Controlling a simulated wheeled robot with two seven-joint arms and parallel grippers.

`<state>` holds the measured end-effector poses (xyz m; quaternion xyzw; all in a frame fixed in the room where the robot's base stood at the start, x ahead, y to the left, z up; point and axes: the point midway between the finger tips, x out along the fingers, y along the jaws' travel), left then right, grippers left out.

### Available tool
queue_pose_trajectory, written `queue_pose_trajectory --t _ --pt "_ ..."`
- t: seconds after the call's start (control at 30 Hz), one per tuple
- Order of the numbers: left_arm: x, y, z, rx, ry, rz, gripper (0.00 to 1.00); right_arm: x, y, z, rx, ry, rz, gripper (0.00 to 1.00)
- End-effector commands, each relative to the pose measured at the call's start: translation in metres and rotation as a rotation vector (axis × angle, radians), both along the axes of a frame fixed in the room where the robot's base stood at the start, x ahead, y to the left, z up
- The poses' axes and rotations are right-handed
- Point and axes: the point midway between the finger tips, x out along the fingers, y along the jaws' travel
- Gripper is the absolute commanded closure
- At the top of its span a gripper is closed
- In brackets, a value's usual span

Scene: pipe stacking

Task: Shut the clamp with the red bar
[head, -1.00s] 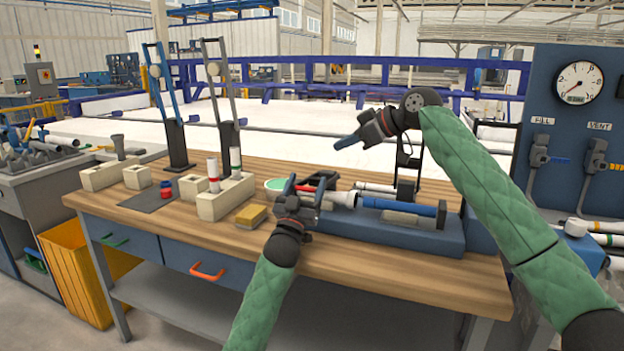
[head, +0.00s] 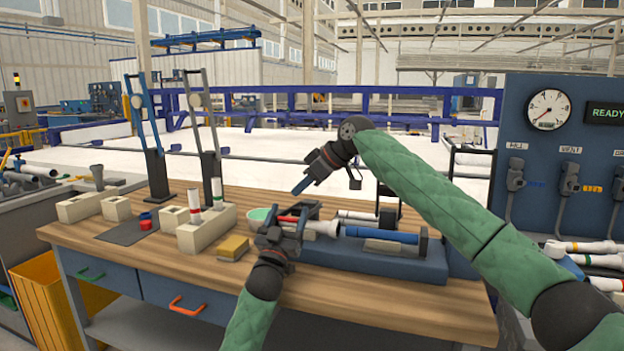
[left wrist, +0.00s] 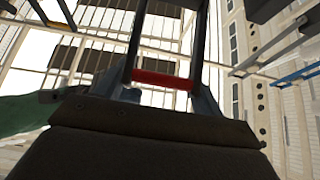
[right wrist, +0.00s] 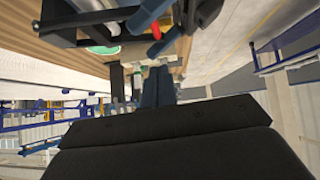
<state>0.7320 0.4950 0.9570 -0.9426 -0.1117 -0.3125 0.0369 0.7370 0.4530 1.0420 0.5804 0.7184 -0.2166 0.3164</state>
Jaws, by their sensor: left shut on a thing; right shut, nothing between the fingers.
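The red bar (head: 289,219) of the clamp shows between the fingers of my left gripper (head: 283,222) in the head view. In the left wrist view the red bar (left wrist: 162,80) runs crosswise between two dark upright struts. My left gripper is shut on it. The dark clamp frame (head: 310,209) stands at the left end of the blue fixture, by the white flared pipe end (head: 322,227); my gripper partly hides it. My right gripper (head: 299,188) is shut and empty, above and behind the clamp, pointing down-left. Its fingertips (right wrist: 158,75) also show in the right wrist view.
The blue fixture (head: 400,265) carries a blue cylinder (head: 380,236). A yellow sponge (head: 233,247) and cream blocks (head: 205,233) holding upright pipes stand to the left. A green bowl (head: 259,214) sits behind my left gripper. The front right of the table is clear.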

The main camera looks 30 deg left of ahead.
Motion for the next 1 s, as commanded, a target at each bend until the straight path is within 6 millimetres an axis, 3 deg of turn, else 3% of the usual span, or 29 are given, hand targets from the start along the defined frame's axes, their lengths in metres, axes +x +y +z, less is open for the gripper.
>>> queue_pose_trajectory --t 0.2,0.5,1.0 --pt "-0.001 0.000 0.001 0.001 -0.003 0.000 0.73 -0.004 0.024 -0.028 -0.002 0.000 0.000 1.00" --pt "-0.001 0.000 0.002 0.001 -0.003 0.000 0.73 -0.002 0.023 -0.059 -0.001 0.000 0.000 1.00" --pt "-0.001 0.000 0.001 0.001 -0.002 0.001 0.73 -0.002 0.023 -0.066 0.001 -0.005 0.001 1.00"
